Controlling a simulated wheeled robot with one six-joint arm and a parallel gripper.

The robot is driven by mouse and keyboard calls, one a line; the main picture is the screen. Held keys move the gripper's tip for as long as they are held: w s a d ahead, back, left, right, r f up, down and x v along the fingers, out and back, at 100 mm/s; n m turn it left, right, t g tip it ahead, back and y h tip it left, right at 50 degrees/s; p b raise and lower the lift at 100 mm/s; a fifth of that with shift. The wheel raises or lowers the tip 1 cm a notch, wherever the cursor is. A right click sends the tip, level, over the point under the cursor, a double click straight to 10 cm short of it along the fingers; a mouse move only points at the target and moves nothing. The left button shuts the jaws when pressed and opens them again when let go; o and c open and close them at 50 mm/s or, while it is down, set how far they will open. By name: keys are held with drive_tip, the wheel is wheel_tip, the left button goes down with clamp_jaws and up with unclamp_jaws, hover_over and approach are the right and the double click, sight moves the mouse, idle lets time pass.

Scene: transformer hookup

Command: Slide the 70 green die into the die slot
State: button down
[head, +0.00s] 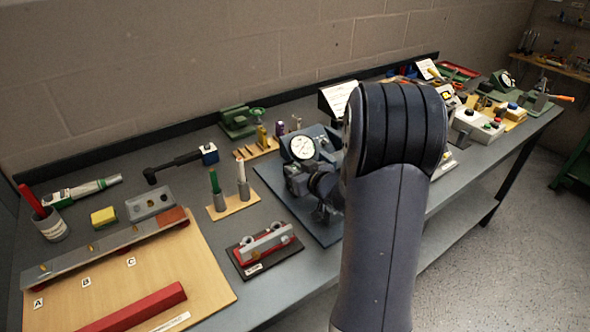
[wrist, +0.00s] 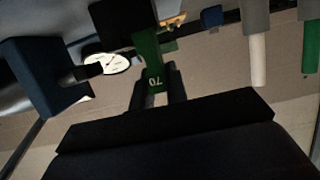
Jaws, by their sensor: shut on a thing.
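The green die (wrist: 153,70), marked 70, is in the wrist view, where the number reads upside down. My gripper (wrist: 158,92) is shut on it, one dark finger on each side. The die's far end meets or overlaps a dark block (wrist: 122,20); I cannot tell whether it is inside a slot. A blue press (wrist: 42,78) with a white dial gauge (wrist: 106,63) is on the left there. In the head view the press gauge (head: 302,147) stands over a blue base plate (head: 270,201). My gripper (head: 325,210) is low beside the press, partly hidden by my arm; the die is hidden there.
A wooden stand (head: 233,206) with a green and a white rod is left of the press. A red and grey fixture (head: 265,249) lies in front. A wooden board (head: 150,268) with a metal bar is at front left. Control boxes (head: 480,128) stand on the right.

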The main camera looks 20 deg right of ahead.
drive_tip(key=shift+f, duration=0.3)
drive_tip(key=c, duration=1.3)
unclamp_jaws()
wheel_tip(320, 180, up, 5)
drive_tip(key=p, duration=0.4)
drive_tip(key=shift+r, duration=0.1)
drive_tip(key=shift+s, duration=0.1)
drive_tip(key=v, duration=1)
drive_tip(key=shift+s+d+r, duration=0.1)
drive_tip(key=shift+s, duration=0.2)
drive_tip(key=shift+w, duration=0.1)
